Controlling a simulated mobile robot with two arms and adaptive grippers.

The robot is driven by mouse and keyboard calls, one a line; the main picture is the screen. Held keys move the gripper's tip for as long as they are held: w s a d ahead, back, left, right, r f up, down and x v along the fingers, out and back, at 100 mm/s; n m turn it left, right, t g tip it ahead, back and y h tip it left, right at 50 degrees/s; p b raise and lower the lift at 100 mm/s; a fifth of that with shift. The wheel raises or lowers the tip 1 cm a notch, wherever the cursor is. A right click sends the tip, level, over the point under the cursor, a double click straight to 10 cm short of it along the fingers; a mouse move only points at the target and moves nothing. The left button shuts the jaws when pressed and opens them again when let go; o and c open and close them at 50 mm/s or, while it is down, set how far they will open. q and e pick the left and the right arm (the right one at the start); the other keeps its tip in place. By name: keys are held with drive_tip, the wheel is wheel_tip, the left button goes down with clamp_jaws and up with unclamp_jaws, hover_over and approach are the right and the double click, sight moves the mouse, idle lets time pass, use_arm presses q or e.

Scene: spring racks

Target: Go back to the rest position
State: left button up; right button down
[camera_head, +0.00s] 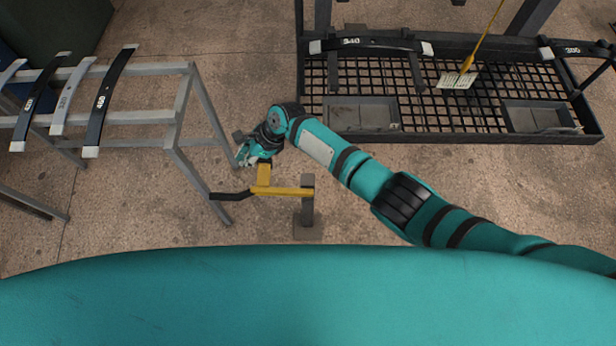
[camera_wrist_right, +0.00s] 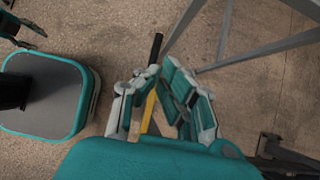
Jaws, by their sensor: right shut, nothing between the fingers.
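My right arm reaches in from the right in the head view. Its teal and grey gripper (camera_head: 243,158) is shut and empty, beside the near leg of the grey rack and above the yellow bar. In the right wrist view, the same gripper (camera_wrist_right: 160,85) shows its two fingers in the middle, with nothing held. My left gripper does not show in the head view.
A yellow bar (camera_head: 285,190) with a black handle stands on a post close under my right gripper. A grey rack (camera_head: 150,68) with several springs is at left. A black mesh rack (camera_head: 450,122) with springs and trays is at upper right. Open floor lies between.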

drive_tip(key=shift+d, duration=0.15)
idle(0.4)
drive_tip(key=s+d+f+n+t+h, duration=0.1)
drive_tip(key=s+d+f+n, duration=0.25)
drive_tip(key=d+f, duration=0.35)
drive_tip(key=s+d+f+n+h, duration=0.1)
drive_tip(key=s+d+f+n, duration=0.1)
drive_tip(key=s+d+f, duration=0.45)
drive_tip(key=s+d+f+n+t+h, duration=0.1)
drive_tip(key=s+d+f+n, duration=0.15)
drive_tip(key=d+f, duration=0.45)
drive_tip(key=s+d+f+n+h, duration=0.1)
drive_tip(key=s+d+f+n, duration=0.3)
drive_tip(key=s, duration=0.5)
drive_tip(key=s+d+f+n+h, duration=0.1)
drive_tip(key=s+d+f+n, duration=0.3)
drive_tip(key=s+d, duration=0.4)
drive_tip(key=s+d+f+n+g+h+b, duration=0.1)
drive_tip(key=s+d+f+n, duration=0.3)
drive_tip(key=s+d, duration=0.3)
drive_tip(key=s, duration=0.4)
drive_tip(key=shift+s+f+n+h, duration=0.25)
drive_tip(key=shift+f+n+h, duration=0.05)
drive_tip(key=shift+f+h, duration=0.1)
